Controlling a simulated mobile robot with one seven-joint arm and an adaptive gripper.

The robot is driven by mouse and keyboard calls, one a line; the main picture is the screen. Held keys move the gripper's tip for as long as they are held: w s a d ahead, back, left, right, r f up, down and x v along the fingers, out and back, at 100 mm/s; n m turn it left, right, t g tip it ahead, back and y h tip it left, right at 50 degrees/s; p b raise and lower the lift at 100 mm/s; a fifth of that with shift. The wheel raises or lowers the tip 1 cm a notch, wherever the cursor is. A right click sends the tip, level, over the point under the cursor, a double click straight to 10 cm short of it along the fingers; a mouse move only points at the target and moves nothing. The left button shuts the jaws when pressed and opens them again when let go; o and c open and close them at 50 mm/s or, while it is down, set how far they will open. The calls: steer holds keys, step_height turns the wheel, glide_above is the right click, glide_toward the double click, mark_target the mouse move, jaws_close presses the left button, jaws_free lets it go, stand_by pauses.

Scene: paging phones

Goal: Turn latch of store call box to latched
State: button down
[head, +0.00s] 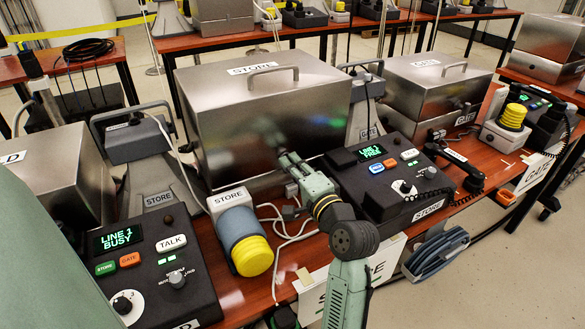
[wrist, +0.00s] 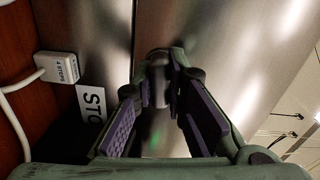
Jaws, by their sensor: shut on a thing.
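The store call box (head: 262,108) is a big brushed-metal box with a STORE label and a handle on its lid, which looks closed. My gripper (head: 286,160) reaches its front face near the lower right. In the wrist view my gripper (wrist: 160,88) has its purple-padded fingers on either side of the small grey latch (wrist: 157,90), shut on it. The box front (wrist: 215,50) fills much of that view, with a dark seam beside the latch. In the head view the gripper hides the latch, so its turn angle is hard to tell.
A desk console reading LINE 1 BUSY (head: 150,265) stands at left, and another reading LINE 1 FREE (head: 390,175) at right. A yellow-capped blue cylinder (head: 245,245) and loose white cables (head: 290,225) lie close to my arm. A gate box (head: 425,85) stands further right.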

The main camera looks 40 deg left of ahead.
steer(key=n+b, duration=0.2)
steer(key=n, duration=0.2)
steer(key=shift+f, duration=0.15)
steer(key=n+b, duration=0.3)
steer(key=n, duration=0.2)
steer(key=n+b, duration=0.3)
steer(key=n, duration=0.2)
steer(key=shift+n+b, duration=0.9)
steer(key=shift+n, duration=0.3)
steer(key=c, duration=1.6)
jaws_free()
